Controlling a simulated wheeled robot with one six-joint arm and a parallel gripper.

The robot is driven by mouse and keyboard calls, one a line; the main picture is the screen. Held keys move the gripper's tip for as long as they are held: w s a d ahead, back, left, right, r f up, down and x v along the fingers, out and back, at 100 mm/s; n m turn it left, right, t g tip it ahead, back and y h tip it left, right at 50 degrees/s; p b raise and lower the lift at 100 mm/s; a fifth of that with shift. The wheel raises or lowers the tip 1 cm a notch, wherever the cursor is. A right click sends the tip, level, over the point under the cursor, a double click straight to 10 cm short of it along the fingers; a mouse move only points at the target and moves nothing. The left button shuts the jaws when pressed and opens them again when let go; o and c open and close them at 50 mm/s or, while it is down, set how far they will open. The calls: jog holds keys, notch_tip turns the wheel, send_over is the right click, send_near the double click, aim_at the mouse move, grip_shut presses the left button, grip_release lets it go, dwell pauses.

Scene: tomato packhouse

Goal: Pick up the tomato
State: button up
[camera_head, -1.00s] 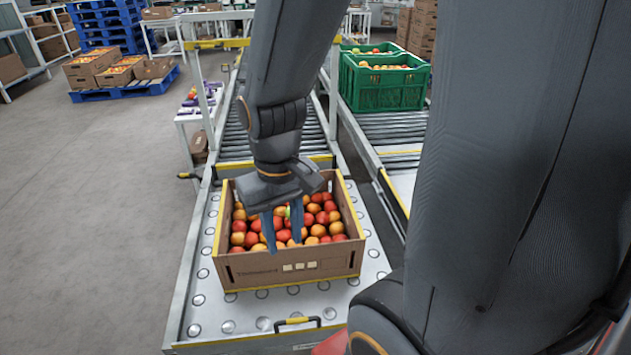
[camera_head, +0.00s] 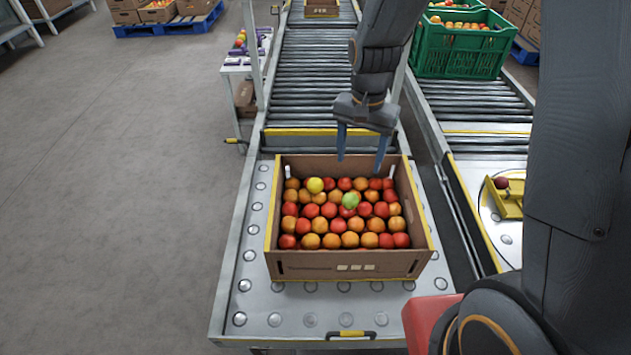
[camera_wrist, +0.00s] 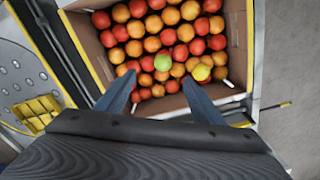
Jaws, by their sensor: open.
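Many red and orange tomatoes fill a cardboard box (camera_head: 350,262) on the steel table. Among them, one green tomato (camera_head: 350,200) lies near the middle and one yellow tomato (camera_head: 315,185) lies toward the back left. In the wrist view the green tomato (camera_wrist: 163,62) and the yellow tomato (camera_wrist: 201,72) show just beyond and between my fingertips. Which tomato the task means cannot be told. My gripper (camera_head: 362,168) is open and empty, fingers pointing down, above the back part of the box. Its fingers also show in the wrist view (camera_wrist: 163,88).
A roller conveyor (camera_head: 318,75) runs behind the box, with another on the right bearing a green crate (camera_head: 460,55). A yellow fixture (camera_head: 508,200) with a red tomato sits on the right. Open floor (camera_head: 120,220) lies to the left.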

aim_at(315, 180)
jog(key=w+a+f+m, duration=0.1)
jog(key=w+a+f, duration=0.1)
jog(key=a+f, duration=0.1)
jog(key=w+a+f+m+p, duration=0.1)
jog(key=w+a+f+m, duration=0.1)
jog(key=w+a+f, duration=0.1)
jog(key=w+a+f+m+p, duration=0.1)
jog(key=w+a+f, duration=0.2)
jog(key=shift+f+m, duration=0.15)
jog(key=shift+m, duration=0.25)
jog(key=shift+w+a+f+p, duration=0.15)
jog(key=shift+f+p, duration=0.15)
jog(key=shift+f, duration=0.35)
jog(key=shift+a+f+p, duration=0.2)
jog(key=shift+f+p, duration=0.35)
jog(key=shift+f, duration=1.15)
jog(key=shift+a+f+p, duration=0.15)
jog(key=shift+f+p, duration=0.35)
jog(key=shift+f, duration=1.2)
jog(key=c, duration=0.9)
